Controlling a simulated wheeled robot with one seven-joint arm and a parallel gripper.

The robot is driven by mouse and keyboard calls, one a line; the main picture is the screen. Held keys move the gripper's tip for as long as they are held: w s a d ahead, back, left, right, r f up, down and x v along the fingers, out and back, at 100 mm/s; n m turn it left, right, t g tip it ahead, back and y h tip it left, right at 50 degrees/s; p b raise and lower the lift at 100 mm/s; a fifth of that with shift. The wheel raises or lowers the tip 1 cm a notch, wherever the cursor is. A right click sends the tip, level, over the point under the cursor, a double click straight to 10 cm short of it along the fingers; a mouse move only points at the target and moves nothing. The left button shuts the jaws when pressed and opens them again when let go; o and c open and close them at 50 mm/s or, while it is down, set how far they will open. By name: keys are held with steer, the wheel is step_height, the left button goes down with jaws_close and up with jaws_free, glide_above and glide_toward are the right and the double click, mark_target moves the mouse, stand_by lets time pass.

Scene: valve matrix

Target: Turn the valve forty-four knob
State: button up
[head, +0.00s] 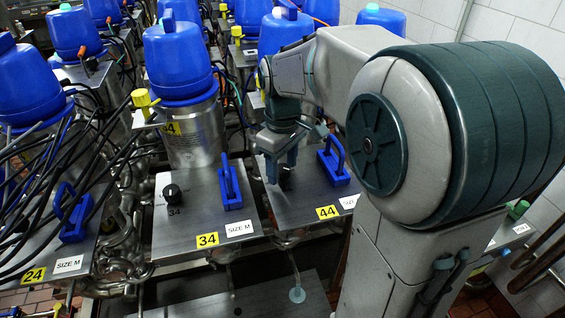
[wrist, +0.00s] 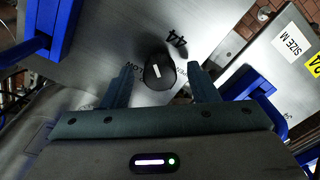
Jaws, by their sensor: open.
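The valve forty-four knob (wrist: 157,75) is black with a white pointer line. It shows in the wrist view beside a printed "44" on a steel plate. My gripper (wrist: 159,68) is open, with one finger on each side of the knob and visible gaps to both. I cannot tell how far down the fingers reach along the knob. In the head view my gripper (head: 281,168) points down over the plate with the yellow 44 label (head: 327,212), and it largely hides the knob there.
A blue handle (head: 333,160) stands right of my gripper on the same plate. The neighbouring plate carries the black valve 34 knob (head: 173,193), a blue handle (head: 230,187) and a yellow 34 label (head: 207,240). Black cables (head: 60,200) crowd the left. Blue-topped valves (head: 180,60) rise behind.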

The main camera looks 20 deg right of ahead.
steer(key=c, duration=1)
steer(key=shift+m, duration=0.3)
steer(key=m+b, duration=0.1)
steer(key=m, duration=0.3)
steer(key=shift+f+m, duration=0.1)
steer(key=shift+m, duration=0.2)
steer(key=m, duration=0.4)
steer(key=shift+m, duration=0.3)
steer(key=m+b, duration=0.1)
steer(key=m, duration=0.4)
steer(key=shift+m, duration=2.4)
